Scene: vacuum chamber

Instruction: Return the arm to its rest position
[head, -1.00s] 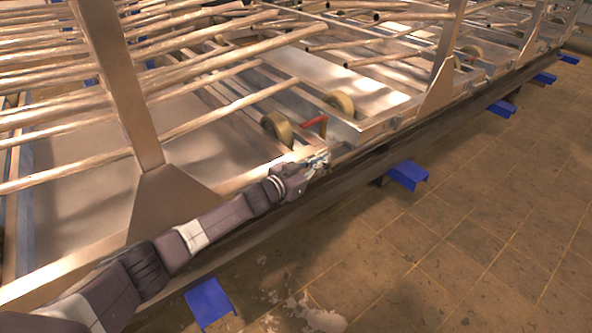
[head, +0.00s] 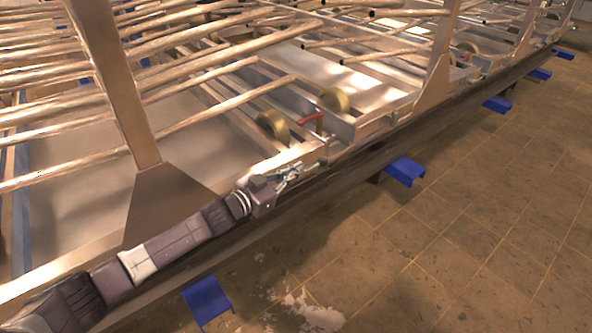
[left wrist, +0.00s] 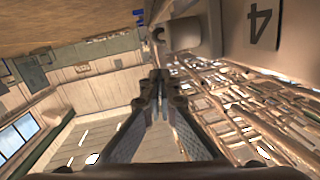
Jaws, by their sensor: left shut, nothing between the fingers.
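My left arm comes in from the lower left in the head view and lies along the near edge of the metal frame. My left gripper (head: 290,173) is at its end, just in front of a red handle (head: 309,119) and beside the frame's edge rail. In the left wrist view my left gripper (left wrist: 160,82) is shut, with its fingertips together and nothing between them. I cannot tell from the head view whether it touches the rail. My right gripper is in neither view.
Pale pipes (head: 215,113) run across the large frame. Two yellowish wheels (head: 273,126) sit near the red handle. A slanted metal post (head: 112,90) rises beside my arm. Blue supports (head: 405,170) stand under the frame's edge. The tiled floor (head: 470,215) at the right is clear.

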